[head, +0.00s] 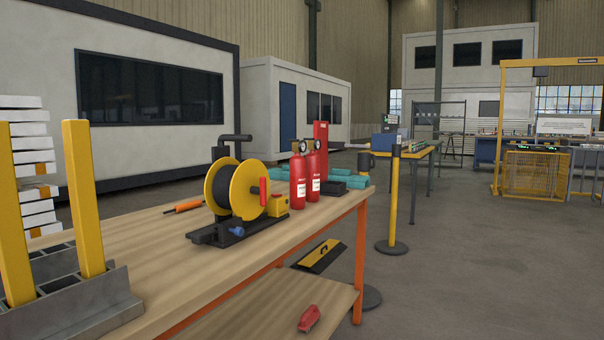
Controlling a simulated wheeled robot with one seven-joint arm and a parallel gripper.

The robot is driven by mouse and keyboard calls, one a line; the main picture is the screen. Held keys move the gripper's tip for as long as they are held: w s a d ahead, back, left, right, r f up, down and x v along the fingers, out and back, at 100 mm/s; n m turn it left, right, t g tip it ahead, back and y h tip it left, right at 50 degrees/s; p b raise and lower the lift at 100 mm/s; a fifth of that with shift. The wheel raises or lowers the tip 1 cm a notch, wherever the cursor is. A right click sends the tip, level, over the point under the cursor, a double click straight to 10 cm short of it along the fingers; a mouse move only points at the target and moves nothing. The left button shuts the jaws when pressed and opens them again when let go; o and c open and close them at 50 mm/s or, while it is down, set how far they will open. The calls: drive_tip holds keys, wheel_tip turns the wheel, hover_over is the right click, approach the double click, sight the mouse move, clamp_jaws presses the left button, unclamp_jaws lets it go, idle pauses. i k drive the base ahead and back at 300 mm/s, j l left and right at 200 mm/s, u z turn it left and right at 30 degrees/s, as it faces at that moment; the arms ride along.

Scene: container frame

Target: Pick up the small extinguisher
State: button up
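Two small red extinguishers stand upright side by side near the far right end of the wooden workbench (150,262). The left extinguisher (298,182) and the right extinguisher (314,176) each have a white label and a dark valve with a gauge on top. They look nearly touching. My gripper is not in view.
A yellow cable reel (222,187) on a black base stands left of the extinguishers. Teal items (354,181) and a black tray (331,188) lie behind them. A yellow post (393,205) stands on the floor beyond the bench. Open floor lies at right.

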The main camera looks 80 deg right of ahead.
sight(297, 162)
drive_tip(key=z, duration=2.65)
